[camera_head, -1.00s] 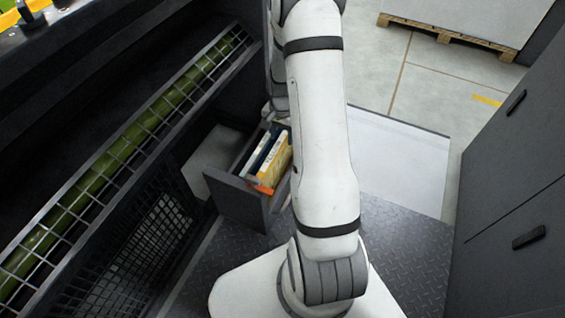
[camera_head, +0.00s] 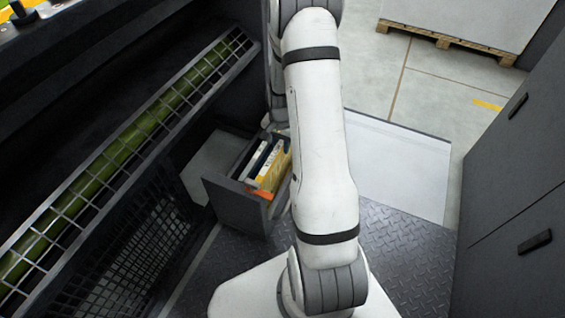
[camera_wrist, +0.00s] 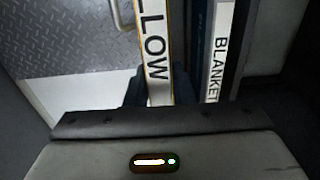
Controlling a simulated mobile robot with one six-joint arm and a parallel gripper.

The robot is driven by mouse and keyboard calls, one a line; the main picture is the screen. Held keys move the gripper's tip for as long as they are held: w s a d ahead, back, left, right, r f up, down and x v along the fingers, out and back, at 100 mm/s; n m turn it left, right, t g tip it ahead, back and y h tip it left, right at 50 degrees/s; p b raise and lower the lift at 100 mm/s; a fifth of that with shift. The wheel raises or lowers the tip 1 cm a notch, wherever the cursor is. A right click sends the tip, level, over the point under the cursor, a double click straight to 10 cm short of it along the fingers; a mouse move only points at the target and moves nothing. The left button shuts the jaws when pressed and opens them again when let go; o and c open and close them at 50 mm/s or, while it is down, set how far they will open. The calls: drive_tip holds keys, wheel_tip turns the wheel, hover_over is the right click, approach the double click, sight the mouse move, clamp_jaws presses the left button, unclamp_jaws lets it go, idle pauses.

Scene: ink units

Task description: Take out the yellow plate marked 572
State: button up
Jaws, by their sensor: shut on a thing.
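The yellow plate (camera_head: 271,176) stands on edge in an open grey drawer (camera_head: 238,204) in the head view. In the wrist view its pale spine (camera_wrist: 156,45) shows the letters "LLOW" between yellow borders; the number 572 cannot be read. My gripper (camera_wrist: 162,86) is shut on this plate, with a dark finger at each side of the spine. In the head view my arm hides the gripper. A plate lettered "BLANKET" (camera_wrist: 219,50) stands to the right of the yellow one, with a dark blue plate (camera_wrist: 197,40) between them.
A barred rack with a green roller (camera_head: 120,148) runs along the left. Grey cabinets (camera_head: 520,200) stand at the right. A white panel (camera_head: 400,165) lies behind my arm, and a loaded pallet (camera_head: 450,40) stands at the back.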

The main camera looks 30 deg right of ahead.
clamp_jaws()
drive_tip(key=shift+r, duration=0.1)
wheel_tip(320, 180, up, 11)
drive_tip(key=p, duration=0.8)
